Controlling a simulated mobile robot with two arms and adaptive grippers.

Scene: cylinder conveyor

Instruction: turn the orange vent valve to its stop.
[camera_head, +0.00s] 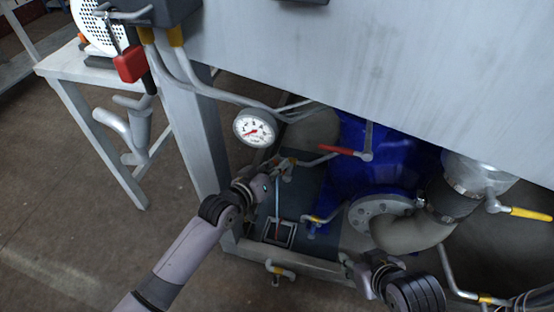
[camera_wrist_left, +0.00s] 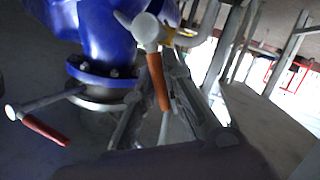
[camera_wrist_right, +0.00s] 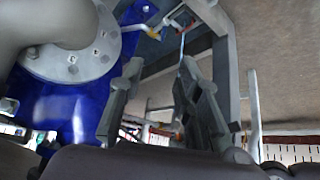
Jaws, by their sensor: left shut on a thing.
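The orange vent valve handle (camera_wrist_left: 158,82) shows in the left wrist view, hanging from a round grey hub, with its lower end between my left fingers. My left gripper (camera_wrist_left: 160,112) is shut on it. In the head view my left gripper (camera_head: 279,166) is below and right of the pressure gauge, and the handle there is mostly hidden by the fingers. My right gripper (camera_wrist_right: 158,97) is open and empty in the right wrist view, in front of the blue pump body. It also shows low in the head view (camera_head: 352,266).
A second red-handled lever (camera_head: 337,151) is on the blue pump (camera_head: 395,165). A yellow-handled lever (camera_head: 528,213) is at the right. The gauge (camera_head: 255,128) and grey pipes are close above my left gripper. A large grey panel (camera_head: 390,65) overhangs the pump.

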